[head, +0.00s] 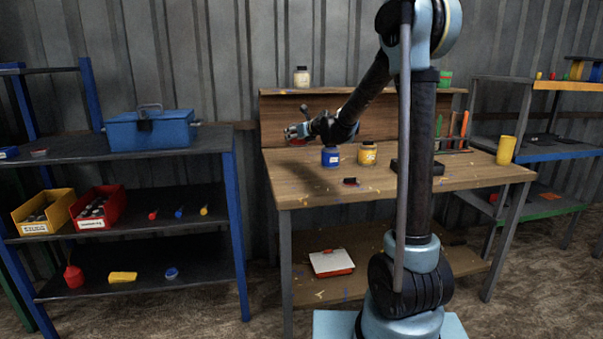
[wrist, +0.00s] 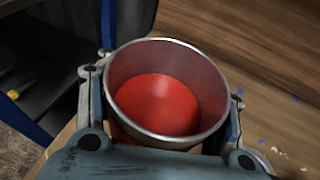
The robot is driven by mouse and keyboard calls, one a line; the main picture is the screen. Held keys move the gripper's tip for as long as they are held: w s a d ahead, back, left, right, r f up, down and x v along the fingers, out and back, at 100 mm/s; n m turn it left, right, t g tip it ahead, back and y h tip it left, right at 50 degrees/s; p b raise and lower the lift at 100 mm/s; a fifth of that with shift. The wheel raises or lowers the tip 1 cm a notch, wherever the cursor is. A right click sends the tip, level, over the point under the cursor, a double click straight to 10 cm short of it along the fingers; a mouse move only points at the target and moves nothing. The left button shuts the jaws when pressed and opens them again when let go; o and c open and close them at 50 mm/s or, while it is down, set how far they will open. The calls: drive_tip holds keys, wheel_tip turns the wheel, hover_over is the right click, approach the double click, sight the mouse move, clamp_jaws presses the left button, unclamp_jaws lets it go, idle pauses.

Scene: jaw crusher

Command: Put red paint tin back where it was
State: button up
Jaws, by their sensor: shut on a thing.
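The red paint tin (wrist: 165,100) is an open metal can with red paint inside, seen from above in the wrist view. My gripper (head: 298,131) is shut on it, with a finger on either side of its wall. In the head view my gripper is over the back left part of the wooden workbench (head: 300,185), and only a bit of red shows under it. I cannot tell whether the tin touches the bench top. The tin's lower part is hidden.
A blue tin (head: 330,157) and a yellow tin (head: 367,154) stand on the bench to the right of my gripper. A pale jar (head: 302,77) stands on the back ledge. A small dark red-marked item (head: 351,182) lies nearer the front. The bench's front left is clear.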

drive_tip(key=shift+w+f, duration=0.25)
drive_tip(key=shift+f, duration=5.25)
drive_tip(key=o, duration=1.6)
